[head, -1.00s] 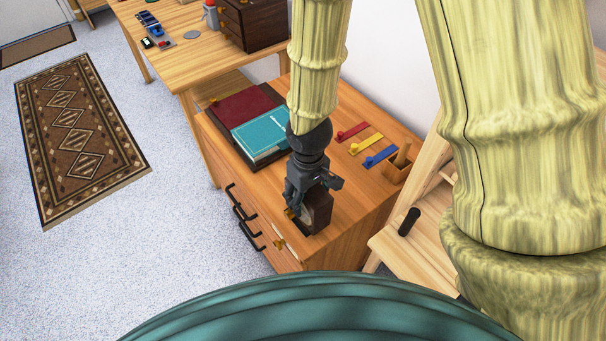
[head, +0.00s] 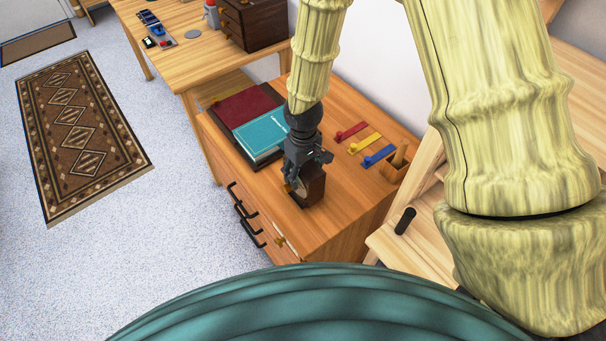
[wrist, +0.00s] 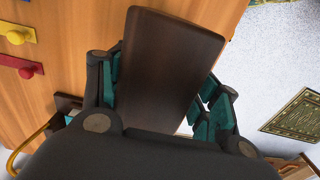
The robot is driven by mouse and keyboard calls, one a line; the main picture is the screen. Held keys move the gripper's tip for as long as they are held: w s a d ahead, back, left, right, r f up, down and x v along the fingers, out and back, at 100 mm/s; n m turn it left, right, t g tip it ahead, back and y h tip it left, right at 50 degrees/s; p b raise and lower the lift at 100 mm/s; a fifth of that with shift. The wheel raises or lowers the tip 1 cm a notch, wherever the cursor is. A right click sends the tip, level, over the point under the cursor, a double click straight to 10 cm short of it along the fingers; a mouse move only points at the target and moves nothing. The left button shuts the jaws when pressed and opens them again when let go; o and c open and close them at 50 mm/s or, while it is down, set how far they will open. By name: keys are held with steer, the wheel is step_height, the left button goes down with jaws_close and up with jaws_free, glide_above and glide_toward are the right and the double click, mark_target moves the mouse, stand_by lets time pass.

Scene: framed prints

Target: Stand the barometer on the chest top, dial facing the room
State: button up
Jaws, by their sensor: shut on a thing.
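The barometer (head: 315,187) is a dark brown wooden block. In the head view it is upright at the front part of the chest top (head: 345,195), and a small part of a pale round face shows on its left side, towards the room. My gripper (head: 304,176) is shut on it from above. In the wrist view the barometer (wrist: 165,65) shows its plain dark top between the green-padded fingers of my gripper (wrist: 163,95). I cannot tell whether its base touches the chest top. Most of the dial is hidden by the gripper.
A teal book (head: 262,134) and a dark red album (head: 243,105) lie left of the gripper. Black handles (head: 247,224) jut from the chest front. Bare wood surrounds the barometer.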

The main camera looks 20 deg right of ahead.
steer(key=shift+f+p, duration=0.3)
steer(key=shift+f, duration=0.75)
steer(key=shift+f, duration=0.1)
steer(key=o, duration=1.8)
steer(key=shift+c, duration=0.2)
steer(key=shift+r+b, duration=1.25)
steer(key=shift+r, duration=4.85)
